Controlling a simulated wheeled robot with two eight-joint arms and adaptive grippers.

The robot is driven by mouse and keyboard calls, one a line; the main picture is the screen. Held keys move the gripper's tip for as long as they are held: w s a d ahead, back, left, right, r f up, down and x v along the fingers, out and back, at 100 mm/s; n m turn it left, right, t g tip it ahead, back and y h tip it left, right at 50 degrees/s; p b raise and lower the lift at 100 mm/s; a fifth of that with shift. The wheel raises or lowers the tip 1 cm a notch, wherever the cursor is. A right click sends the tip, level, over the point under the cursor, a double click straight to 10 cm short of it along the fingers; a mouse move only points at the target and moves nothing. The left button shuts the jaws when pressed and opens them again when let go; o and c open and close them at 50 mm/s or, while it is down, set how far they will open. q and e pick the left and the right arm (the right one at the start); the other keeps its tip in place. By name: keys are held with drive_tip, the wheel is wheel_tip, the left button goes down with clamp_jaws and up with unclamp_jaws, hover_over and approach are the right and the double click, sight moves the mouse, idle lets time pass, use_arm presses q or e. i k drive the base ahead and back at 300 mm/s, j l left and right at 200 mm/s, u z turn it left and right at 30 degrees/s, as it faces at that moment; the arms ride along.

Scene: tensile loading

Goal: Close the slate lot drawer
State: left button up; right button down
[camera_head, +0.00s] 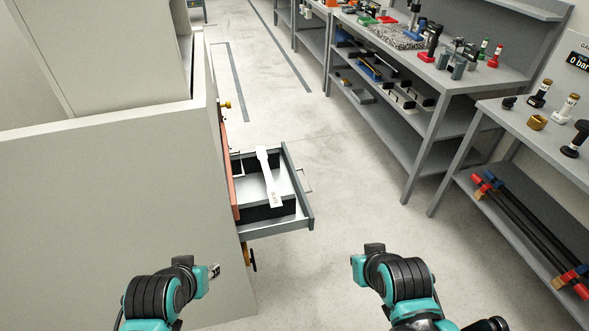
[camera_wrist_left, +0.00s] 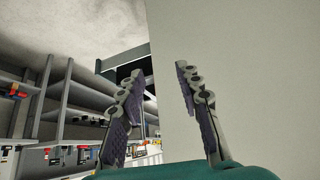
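The slate lot drawer (camera_head: 310,200) is pulled out from the right side of the pale cabinet (camera_head: 110,200) in the head view. It has a grey rim, dark bins inside and a white dog-bone shaped piece (camera_head: 268,180) lying across them. A thin handle shows on its outer front. My left gripper (camera_head: 215,271) is in front of the cabinet, below and left of the drawer, apart from it. In the left wrist view its fingers (camera_wrist_left: 155,95) are spread and empty. My right gripper (camera_head: 368,250) is right of and below the drawer, over the floor; its fingers are not clear.
An orange panel (camera_head: 230,165) and brass knobs (camera_head: 226,105) are on the cabinet side by the drawer. A grey workbench (camera_head: 450,75) with tools stands at the back right, and another bench (camera_head: 545,130) at the right edge. The floor (camera_head: 350,170) between is clear.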

sight(256, 221)
drive_tip(key=i+l+u, duration=0.2)
drive_tip(key=l+u, duration=0.25)
drive_tip(key=l, duration=0.7)
drive_tip(key=l+u, duration=0.4)
drive_tip(key=l, duration=0.7)
drive_tip(key=i+l, duration=0.15)
drive_tip(key=i, duration=0.2)
drive_tip(key=i+l+u, duration=0.1)
drive_tip(key=i, duration=0.25)
drive_tip(key=l, duration=0.1)
